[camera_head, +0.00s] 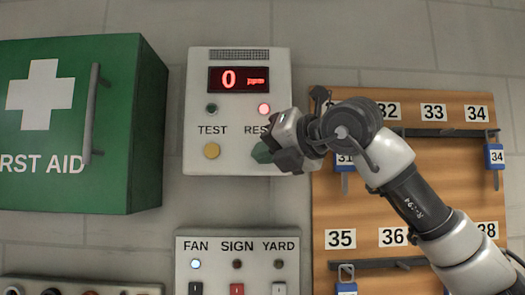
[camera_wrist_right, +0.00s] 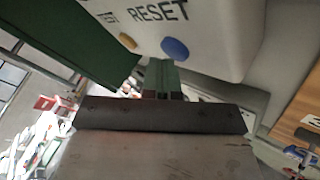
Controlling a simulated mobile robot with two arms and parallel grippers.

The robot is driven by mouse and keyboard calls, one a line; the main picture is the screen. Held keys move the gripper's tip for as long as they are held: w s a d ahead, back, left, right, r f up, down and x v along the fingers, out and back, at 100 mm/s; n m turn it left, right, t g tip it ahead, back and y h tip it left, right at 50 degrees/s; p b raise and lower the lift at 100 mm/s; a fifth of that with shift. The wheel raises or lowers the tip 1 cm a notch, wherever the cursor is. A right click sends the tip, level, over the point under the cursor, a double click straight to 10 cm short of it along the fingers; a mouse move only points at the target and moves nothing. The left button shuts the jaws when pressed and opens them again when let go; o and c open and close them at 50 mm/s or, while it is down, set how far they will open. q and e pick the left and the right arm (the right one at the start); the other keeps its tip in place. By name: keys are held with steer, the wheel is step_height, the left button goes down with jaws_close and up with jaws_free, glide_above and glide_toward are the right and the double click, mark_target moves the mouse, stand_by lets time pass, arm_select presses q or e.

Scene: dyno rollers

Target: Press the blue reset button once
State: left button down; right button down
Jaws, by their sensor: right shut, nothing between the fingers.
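The blue reset button (camera_wrist_right: 174,48) shows in the right wrist view below the word RESET on the pale control box. In the head view the button is hidden behind my right gripper. My left gripper is not in view.
A green first aid cabinet (camera_head: 70,120) juts out to the left. A wooden key board (camera_head: 470,165) with numbered hooks is to the right, behind my right arm. A FAN, SIGN and YARD switch panel (camera_head: 215,266) is below the box.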

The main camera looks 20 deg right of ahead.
steer(key=shift+w, duration=0.15)
stand_by(0.6)
steer(key=shift+s+a+b, duration=0.15)
steer(key=shift+s+b, duration=0.35)
steer(key=shift+s, duration=0.2)
steer(key=s+b, duration=0.1)
steer(key=s, duration=0.1)
steer(key=s+a+b, duration=0.1)
steer(key=s, duration=0.2)
steer(key=shift+a+b, duration=0.2)
steer(key=shift+b, duration=0.2)
steer(key=shift+w, duration=0.1)
